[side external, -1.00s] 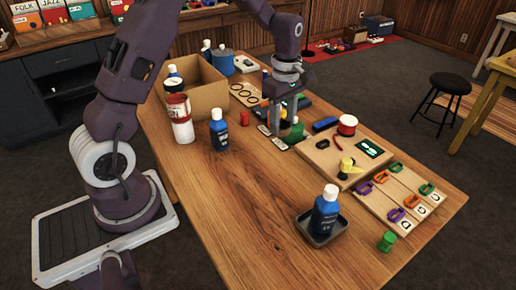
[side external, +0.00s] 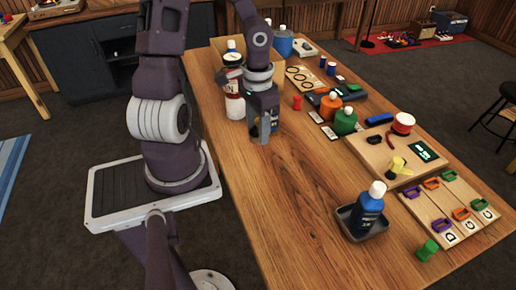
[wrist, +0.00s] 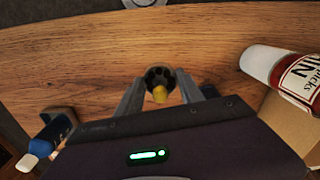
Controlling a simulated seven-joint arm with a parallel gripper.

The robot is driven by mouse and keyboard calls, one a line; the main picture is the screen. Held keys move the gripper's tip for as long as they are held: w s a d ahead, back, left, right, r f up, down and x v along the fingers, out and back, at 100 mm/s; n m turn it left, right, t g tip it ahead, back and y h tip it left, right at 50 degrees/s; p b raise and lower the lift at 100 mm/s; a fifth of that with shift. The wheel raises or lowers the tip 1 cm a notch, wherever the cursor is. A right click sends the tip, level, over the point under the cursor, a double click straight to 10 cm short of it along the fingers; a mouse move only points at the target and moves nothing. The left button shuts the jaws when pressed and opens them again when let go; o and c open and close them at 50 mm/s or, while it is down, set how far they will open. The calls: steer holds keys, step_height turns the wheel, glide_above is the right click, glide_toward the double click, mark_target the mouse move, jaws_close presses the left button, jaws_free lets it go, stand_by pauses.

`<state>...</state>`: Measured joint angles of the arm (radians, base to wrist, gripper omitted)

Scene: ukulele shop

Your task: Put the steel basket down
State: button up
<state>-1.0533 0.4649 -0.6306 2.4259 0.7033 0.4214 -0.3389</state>
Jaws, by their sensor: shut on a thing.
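In the wrist view a small dark round holder with openings, which looks like the steel basket (wrist: 152,74), sits between the fingers of my gripper (wrist: 160,88). A yellow piece shows at its near side. My gripper is shut on it. In the side view my gripper (side external: 264,136) points down over the left part of the wooden table (side external: 300,190). The held basket cannot be made out there, and I cannot tell whether it touches the table.
A blue bottle (side external: 368,205) stands in a dark tray (side external: 350,222) in front. Middle table is bare.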

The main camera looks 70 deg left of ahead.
mark_target(258, 156)
step_height(258, 156, down, 6)
steer(key=shift+f, duration=0.1)
steer(key=o, duration=1.4)
steer(key=shift+f, duration=0.1)
step_height(258, 156, up, 12)
steer(key=shift+d+r, duration=0.1)
steer(key=shift+r, duration=0.1)
steer(key=s+d+r+t, duration=0.2)
steer(key=d+r, duration=0.2)
steer(key=s+d+r+m+t, duration=0.1)
steer(key=s+d+r, duration=0.1)
steer(key=d+r, duration=0.3)
steer(key=s+d+r+t, duration=0.2)
steer(key=d+r, duration=0.2)
steer(key=r, duration=0.1)
steer(key=shift+s+d+m+t, duration=0.2)
steer(key=shift+d+m+t, duration=0.1)
steer(key=shift+m, duration=0.1)
